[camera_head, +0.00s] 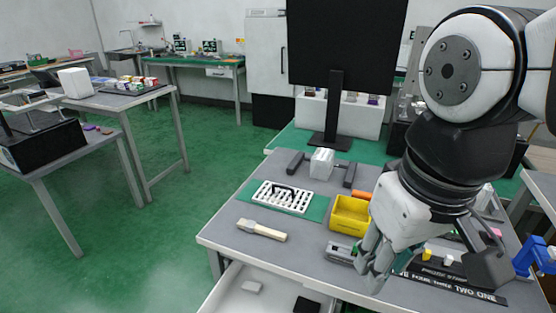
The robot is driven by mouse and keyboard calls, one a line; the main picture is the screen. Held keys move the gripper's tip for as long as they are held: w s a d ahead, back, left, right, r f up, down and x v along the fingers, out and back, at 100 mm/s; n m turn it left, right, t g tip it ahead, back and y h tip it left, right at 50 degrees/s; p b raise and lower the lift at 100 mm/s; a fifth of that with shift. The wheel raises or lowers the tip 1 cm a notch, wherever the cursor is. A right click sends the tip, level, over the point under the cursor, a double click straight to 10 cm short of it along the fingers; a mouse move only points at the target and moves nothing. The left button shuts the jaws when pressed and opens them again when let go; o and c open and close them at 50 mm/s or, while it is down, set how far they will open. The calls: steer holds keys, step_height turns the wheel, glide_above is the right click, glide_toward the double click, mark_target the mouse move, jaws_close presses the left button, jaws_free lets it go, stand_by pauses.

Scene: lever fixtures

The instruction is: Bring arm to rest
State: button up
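My arm comes in from the upper right and bends down over the right part of the grey workbench (320,268). My gripper (372,272) points down near the front edge of the bench, right of a small grey metal fixture (340,252). Its grey fingers show, but their gap is not clear, and I see no object held in them. Whether the fingers touch the bench or fixture is hard to tell. The arm hides part of the bench's right side.
A yellow bin (349,217) stands just behind the gripper. A white rack (283,196) on a green mat and a wooden-handled brush (262,230) lie left. A monitor (345,50) stands behind. An open drawer (232,288) juts out below the front edge.

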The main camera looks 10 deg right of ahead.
steer(key=shift+m, duration=0.4)
steer(key=s+f, duration=0.2)
steer(key=s, duration=0.1)
steer(key=shift+s+a, duration=0.2)
steer(key=shift+s, duration=0.05)
